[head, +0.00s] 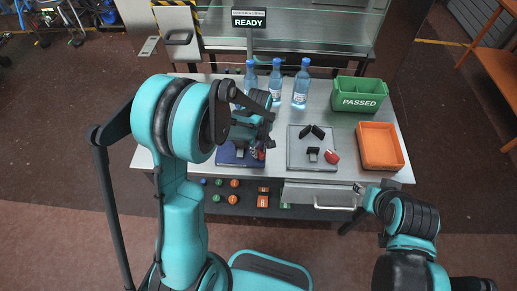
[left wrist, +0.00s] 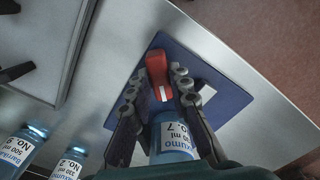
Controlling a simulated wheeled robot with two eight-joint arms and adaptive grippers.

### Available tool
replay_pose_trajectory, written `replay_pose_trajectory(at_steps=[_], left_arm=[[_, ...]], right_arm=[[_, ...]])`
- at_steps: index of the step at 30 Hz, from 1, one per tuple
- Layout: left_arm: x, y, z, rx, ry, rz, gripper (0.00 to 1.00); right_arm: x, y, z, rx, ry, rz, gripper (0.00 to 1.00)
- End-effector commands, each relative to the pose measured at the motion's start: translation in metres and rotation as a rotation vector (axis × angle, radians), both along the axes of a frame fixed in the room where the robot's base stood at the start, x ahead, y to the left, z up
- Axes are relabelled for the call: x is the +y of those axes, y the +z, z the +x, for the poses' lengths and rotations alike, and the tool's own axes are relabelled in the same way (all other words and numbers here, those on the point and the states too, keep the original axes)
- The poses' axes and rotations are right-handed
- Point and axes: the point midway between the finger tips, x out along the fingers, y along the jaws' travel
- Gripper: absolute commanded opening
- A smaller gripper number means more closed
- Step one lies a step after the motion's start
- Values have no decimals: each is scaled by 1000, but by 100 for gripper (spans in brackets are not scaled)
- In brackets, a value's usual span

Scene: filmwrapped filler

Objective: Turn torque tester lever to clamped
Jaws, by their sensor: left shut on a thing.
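Two lever fixtures lie on the table, and I cannot tell which is the torque tester. One is a blue plate (head: 228,157) with a red lever (head: 260,155); the lever also shows past my fingertips in the left wrist view (left wrist: 157,67). The other is a grey plate (head: 297,161) with two black jaws (head: 312,132) and a red lever (head: 331,157). My left gripper (left wrist: 163,100) is over the blue plate, apparently shut on a bottle labelled NO. 7 (left wrist: 172,140). My right gripper (head: 354,208) is low at the table's front right; its fingers are unclear.
Three blue bottles (head: 275,84) stand at the back of the table. A green PASSED bin (head: 357,103) and an orange tray (head: 403,158) are on the right. A drawer with a handle (head: 334,207) is under the front edge. A READY sign (head: 249,22) stands behind.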

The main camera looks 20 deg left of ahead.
Motion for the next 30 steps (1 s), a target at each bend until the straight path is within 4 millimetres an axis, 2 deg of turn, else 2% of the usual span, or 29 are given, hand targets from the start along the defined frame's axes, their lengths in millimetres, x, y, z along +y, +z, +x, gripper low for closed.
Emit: replay_pose_trajectory(at_steps=[11,30], left_arm=[[0,-1,0,0,-124,0,0],[0,-1,0,0,-705,0,0]], right_arm=[[0,-6,0,0,0,0,40],[0,-23,0,0,0,0,40]])
